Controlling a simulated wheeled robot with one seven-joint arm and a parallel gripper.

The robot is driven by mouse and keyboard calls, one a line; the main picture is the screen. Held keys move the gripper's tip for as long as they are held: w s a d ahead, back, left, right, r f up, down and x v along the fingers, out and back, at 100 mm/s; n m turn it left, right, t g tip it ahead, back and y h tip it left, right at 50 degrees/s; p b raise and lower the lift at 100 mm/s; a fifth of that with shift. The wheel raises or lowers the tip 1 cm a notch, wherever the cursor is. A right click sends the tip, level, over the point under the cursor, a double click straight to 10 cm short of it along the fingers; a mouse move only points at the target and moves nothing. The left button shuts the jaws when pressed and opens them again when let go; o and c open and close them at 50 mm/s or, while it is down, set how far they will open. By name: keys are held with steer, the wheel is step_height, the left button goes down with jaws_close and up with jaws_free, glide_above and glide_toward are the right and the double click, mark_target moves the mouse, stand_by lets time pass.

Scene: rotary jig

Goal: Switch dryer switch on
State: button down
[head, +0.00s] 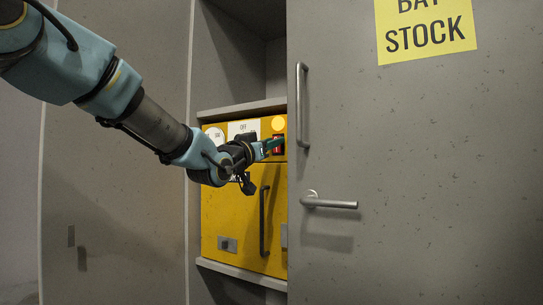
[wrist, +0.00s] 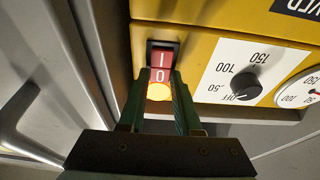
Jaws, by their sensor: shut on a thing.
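The dryer switch (wrist: 162,65) is a red rocker in a black frame, marked I and 0, on the yellow dryer panel. In the head view it shows as a small red patch (head: 278,144) at the panel's right end. My gripper (wrist: 158,95) has its two green fingers on either side of the switch, shut on it. In the head view my gripper (head: 270,146) reaches the switch from the left. A round lamp (wrist: 158,91) beside the switch glows orange. The fingers hide part of the switch's edges, and its exact tilt is hard to tell.
A black dial (wrist: 244,84) on a white plate and a round gauge (wrist: 302,90) sit beside the switch. The yellow door (head: 228,220) below has a vertical handle (head: 264,220). A grey door (head: 420,170) with a lever handle (head: 332,203) stands close on the right.

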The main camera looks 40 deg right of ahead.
stand_by(0.3)
steer(key=c, duration=0.6)
jaws_free()
steer(key=shift+a, duration=0.1)
steer(key=b+v, duration=0.1)
steer(key=v, duration=0.9)
steer(key=shift+a+f+b, duration=0.25)
steer(key=shift+a+b, duration=0.05)
